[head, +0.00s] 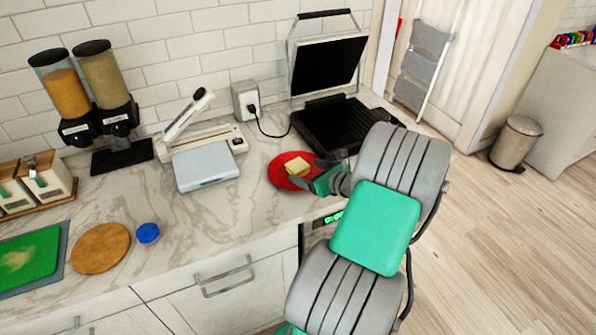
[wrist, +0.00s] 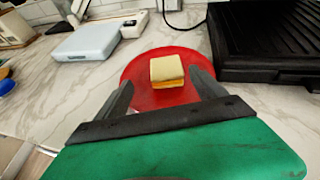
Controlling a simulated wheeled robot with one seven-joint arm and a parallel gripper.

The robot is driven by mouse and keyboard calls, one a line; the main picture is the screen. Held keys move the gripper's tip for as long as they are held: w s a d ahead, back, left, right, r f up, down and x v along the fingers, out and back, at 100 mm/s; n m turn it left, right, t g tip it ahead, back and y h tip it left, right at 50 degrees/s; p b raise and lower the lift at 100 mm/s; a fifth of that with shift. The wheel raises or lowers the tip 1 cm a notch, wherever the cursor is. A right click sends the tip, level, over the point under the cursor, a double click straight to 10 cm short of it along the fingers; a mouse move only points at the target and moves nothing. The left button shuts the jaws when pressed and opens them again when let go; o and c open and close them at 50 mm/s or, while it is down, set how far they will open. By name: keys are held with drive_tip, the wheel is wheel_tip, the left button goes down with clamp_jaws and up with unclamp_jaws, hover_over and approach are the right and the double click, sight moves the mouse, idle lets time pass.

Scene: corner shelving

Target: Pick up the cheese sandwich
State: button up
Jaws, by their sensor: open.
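The cheese sandwich (wrist: 167,71) is a small square of pale bread with an orange-yellow layer. It lies on a round red plate (wrist: 140,98) on the marble counter. It also shows in the head view (head: 297,167), on the red plate (head: 279,176). My gripper (wrist: 160,85) is open, its two dark fingers spread on either side of the sandwich's near side. The fingertips reach over the plate, and nothing is between them except the view of the sandwich. In the head view my gripper (head: 308,174) comes in from the right; its fingers are partly hard to make out.
A black open contact grill (head: 335,125) stands right behind the plate. A white scale-like device (head: 205,166) and a sealer (head: 200,140) stand to the left. A wooden round board (head: 100,248) and blue lid (head: 148,233) lie farther left. Counter between is clear.

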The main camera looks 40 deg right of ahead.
sight(299, 165)
drive_tip(key=shift+s+d+f+m, duration=0.1)
drive_tip(key=shift+d+f+m, duration=0.05)
drive_tip(key=shift+d+m, duration=0.35)
drive_tip(key=p+x, duration=0.2)
drive_tip(key=x, duration=0.5)
drive_tip(key=shift+w+d, duration=0.1)
drive_tip(key=shift+w, duration=0.2)
drive_tip(key=shift+c, duration=0.4)
drive_tip(key=c, duration=1.4)
drive_tip(key=shift+c, duration=0.2)
drive_tip(key=shift+r, duration=0.2)
